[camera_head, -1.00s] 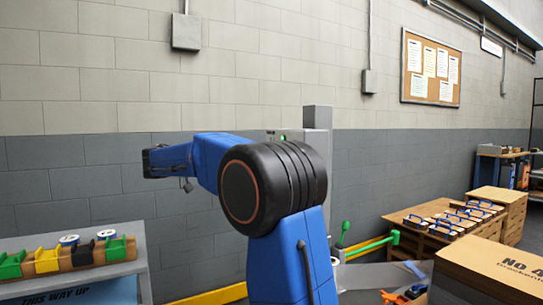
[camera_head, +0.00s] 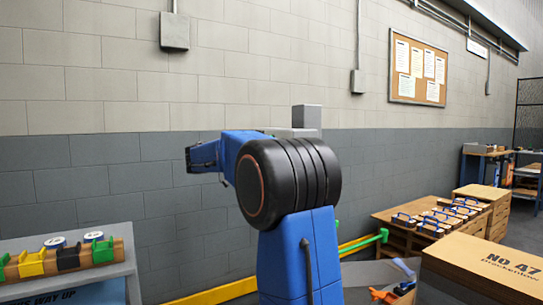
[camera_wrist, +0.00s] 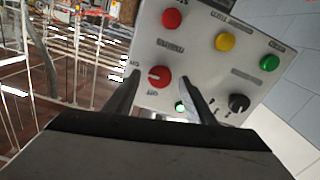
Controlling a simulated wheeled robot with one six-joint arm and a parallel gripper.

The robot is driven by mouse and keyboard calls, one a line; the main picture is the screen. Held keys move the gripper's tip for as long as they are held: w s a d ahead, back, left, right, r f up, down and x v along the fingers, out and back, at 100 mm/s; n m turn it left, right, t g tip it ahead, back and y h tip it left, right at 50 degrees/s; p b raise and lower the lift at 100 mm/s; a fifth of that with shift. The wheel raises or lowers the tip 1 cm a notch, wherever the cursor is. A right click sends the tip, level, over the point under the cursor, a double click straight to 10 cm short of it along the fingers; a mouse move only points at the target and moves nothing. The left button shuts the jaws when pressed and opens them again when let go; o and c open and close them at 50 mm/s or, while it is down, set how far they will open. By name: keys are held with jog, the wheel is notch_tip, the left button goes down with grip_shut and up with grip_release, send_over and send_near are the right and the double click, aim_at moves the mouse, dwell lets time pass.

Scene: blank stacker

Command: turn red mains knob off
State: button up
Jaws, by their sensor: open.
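In the wrist view the red mains knob (camera_wrist: 159,76) sits on a pale control panel (camera_wrist: 205,70), with a light pointer mark on its face. My gripper (camera_wrist: 160,80) is open, with one dark finger on each side of the knob in the picture. I cannot tell whether the fingers touch it or how far off the panel is. In the head view the end of my gripper (camera_head: 196,157) shows small and dark at the left of my arm. The panel and knob are hidden there behind my arm.
The panel also carries a red button (camera_wrist: 172,19), a yellow button (camera_wrist: 225,41), a green button (camera_wrist: 269,62), a black knob (camera_wrist: 238,103) and a lit green lamp (camera_wrist: 180,106). A cardboard box (camera_head: 490,265) stands at right.

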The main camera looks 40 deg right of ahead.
jog(key=shift+s+d, duration=0.15)
jog(key=shift+d, duration=0.45)
jog(key=c, duration=1.1)
jog(key=shift+o, duration=0.2)
jog(key=shift+n, duration=0.4)
jog(key=shift+f+n, duration=0.1)
jog(key=shift+n, duration=8.4)
